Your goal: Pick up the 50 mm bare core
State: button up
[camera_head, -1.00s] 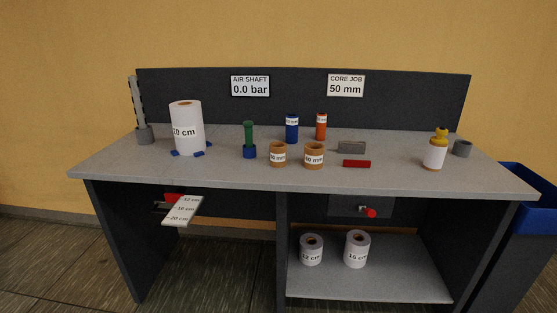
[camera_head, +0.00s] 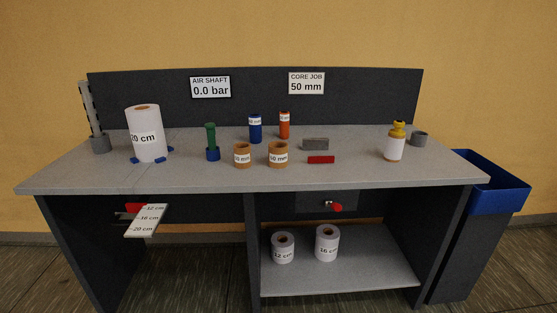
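Two short brown bare cores stand upright side by side at the front middle of the bench: a left core (camera_head: 242,156) and a slightly bigger right core (camera_head: 278,155). Each has a white label ending in "mm", but the first digits are too small to read surely, so I cannot tell which is the 50 mm one. A sign reading "CORE JOB 50 mm" (camera_head: 306,83) is on the back panel. My gripper is not in view.
On the bench (camera_head: 350,176) stand a white roll (camera_head: 143,130), a green-and-blue post (camera_head: 211,143), blue (camera_head: 255,128) and orange (camera_head: 284,126) cylinders, a grey block (camera_head: 316,144), a red bar (camera_head: 321,160) and a yellow-topped bottle (camera_head: 395,143). A blue bin (camera_head: 490,190) stands right.

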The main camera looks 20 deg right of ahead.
aim_at(242, 151)
jog(key=i+l+u, duration=0.2)
jog(key=i, duration=0.2)
jog(key=i+l+u, duration=0.2)
jog(key=i, duration=0.2)
jog(key=i+l+u, duration=0.25)
jog(key=i, duration=0.15)
jog(key=i+j, duration=0.1)
jog(key=i, duration=0.4)
